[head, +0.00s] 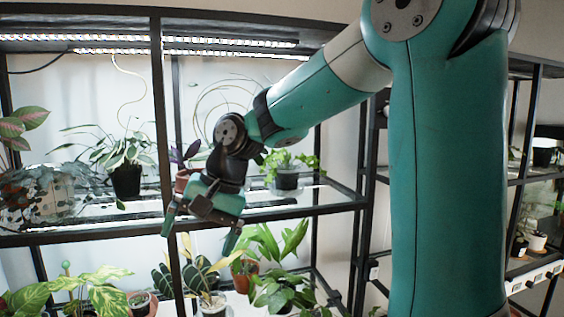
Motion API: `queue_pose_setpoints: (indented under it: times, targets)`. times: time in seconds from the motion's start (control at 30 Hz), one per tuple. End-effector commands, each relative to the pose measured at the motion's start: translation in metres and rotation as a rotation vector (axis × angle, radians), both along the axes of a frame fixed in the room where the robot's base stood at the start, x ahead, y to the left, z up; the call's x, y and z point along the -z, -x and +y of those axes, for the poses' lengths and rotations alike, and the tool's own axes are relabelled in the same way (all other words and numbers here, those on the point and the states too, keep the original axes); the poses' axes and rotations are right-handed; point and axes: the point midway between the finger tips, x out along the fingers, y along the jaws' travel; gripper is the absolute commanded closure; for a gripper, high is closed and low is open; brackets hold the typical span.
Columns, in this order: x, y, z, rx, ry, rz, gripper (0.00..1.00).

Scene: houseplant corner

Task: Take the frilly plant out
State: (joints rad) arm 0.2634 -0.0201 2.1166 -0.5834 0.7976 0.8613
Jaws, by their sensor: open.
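My gripper (202,228) is open, its two fingers pointing down, in front of the shelf's front rail. Nothing shows between its fingers. A bright green plant with small, lobed-looking leaves (304,161) stands in a dark pot (287,178) on the upper shelf, right of my gripper and partly behind my arm. It may be the frilly plant, but the leaf edges are too small to be sure. A purple-leaved plant (178,154) in a reddish pot (182,180) is partly hidden behind my gripper.
The black shelf unit (100,232) has front rails and uprights. A long-leaved plant in a black pot (126,181) and a silvery trailing plant (55,190) stand left on the upper shelf. Several potted plants crowd the lower shelf, including a broad-leaved one (280,285).

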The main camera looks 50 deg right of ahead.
Motion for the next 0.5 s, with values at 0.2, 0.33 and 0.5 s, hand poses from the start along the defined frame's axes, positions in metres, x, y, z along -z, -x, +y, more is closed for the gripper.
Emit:
queue_pose_setpoints:
  times: [0.2, 0.33, 0.5]
  targets:
    - [-0.103, -0.055, -0.209, 0.979, -0.204, 0.120, 0.00]
    - [-0.127, -0.045, -0.294, 1.348, -0.312, 0.149, 0.00]
    - [-0.134, -0.033, -0.339, 1.553, -0.380, 0.162, 0.00]
